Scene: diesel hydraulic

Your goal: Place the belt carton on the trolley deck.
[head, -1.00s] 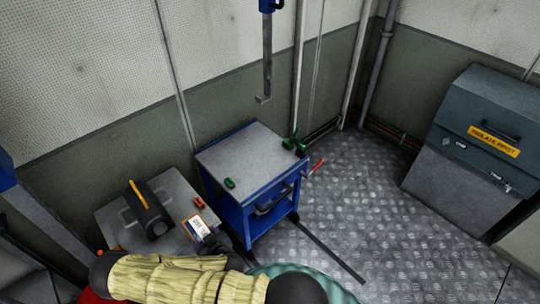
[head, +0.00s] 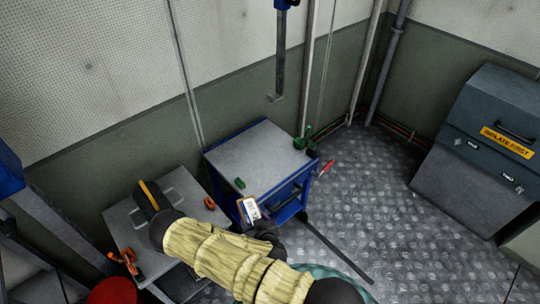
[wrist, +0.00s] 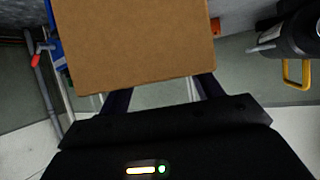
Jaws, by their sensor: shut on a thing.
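The belt carton (head: 249,208) is a small brown box with a white printed label, seen in the head view. In the wrist view its plain brown face (wrist: 140,40) fills the upper middle. My gripper (head: 258,221) is shut on the carton, with the dark fingers (wrist: 160,94) at its near end. The carton is held tilted at the front left of the blue trolley, overlapping its front in the picture. The trolley deck (head: 262,150) is a flat grey top with blue edges. I cannot tell the carton's height against the deck.
A small green item (head: 240,183) lies near the deck's front left edge. A black unit with a yellow handle (head: 147,197) sits on the grey bench (head: 118,218). The deck's middle is clear. A blue-grey cabinet (head: 490,110) stands right.

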